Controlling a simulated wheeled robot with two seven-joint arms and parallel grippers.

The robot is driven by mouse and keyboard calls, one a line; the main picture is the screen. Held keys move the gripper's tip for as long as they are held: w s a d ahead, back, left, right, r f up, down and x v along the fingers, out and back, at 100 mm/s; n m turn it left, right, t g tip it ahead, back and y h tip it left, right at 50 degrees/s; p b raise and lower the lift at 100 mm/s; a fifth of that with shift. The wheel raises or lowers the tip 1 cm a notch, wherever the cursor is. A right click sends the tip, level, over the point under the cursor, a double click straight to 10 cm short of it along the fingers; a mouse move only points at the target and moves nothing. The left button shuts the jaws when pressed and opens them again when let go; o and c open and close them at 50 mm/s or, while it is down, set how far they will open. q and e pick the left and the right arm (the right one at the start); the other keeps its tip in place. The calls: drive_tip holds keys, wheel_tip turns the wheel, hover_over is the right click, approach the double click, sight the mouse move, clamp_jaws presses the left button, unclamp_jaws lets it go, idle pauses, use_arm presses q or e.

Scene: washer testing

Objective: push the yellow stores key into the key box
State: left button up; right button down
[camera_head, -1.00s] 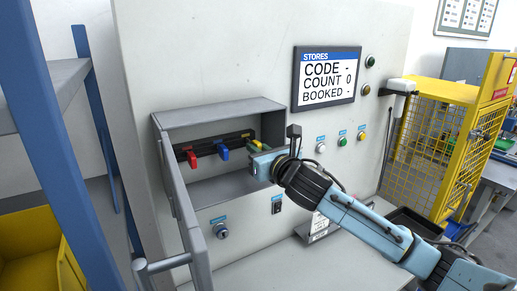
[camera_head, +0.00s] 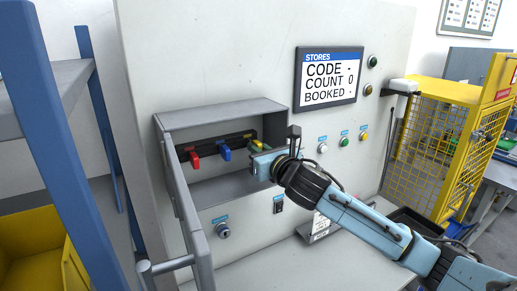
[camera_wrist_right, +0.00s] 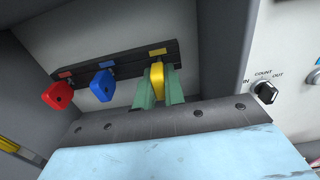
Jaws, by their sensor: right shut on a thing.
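The yellow stores key (camera_wrist_right: 157,75) is between the green fingers of my right gripper (camera_wrist_right: 158,90) in the right wrist view, and the fingers are shut on it. The key is at the yellow-marked place at the right end of the dark key rail (camera_wrist_right: 119,62); its inner end is hidden. In the head view my right gripper (camera_head: 256,155) reaches into the open grey key box (camera_head: 222,113) from the right, and the key is mostly hidden behind it. The red key (camera_head: 194,159) and blue key (camera_head: 224,150) hang on the rail to its left. My left gripper is not in view.
The box door (camera_head: 190,225) stands open at the left. A stores display (camera_head: 329,77) is on the panel above right. Buttons (camera_head: 344,142) and a count switch (camera_wrist_right: 265,91) sit right of the box. A yellow mesh cage (camera_head: 437,150) stands at the right.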

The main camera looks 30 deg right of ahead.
drive_tip(key=shift+w+p, duration=0.75)
drive_tip(key=shift+w, duration=0.15)
idle(0.7)
drive_tip(key=c, duration=1.4)
unclamp_jaws()
drive_tip(key=s+b, duration=0.3)
drive_tip(key=s, duration=1)
drive_tip(key=shift+s+a, duration=0.2)
drive_tip(key=shift+a, duration=0.1)
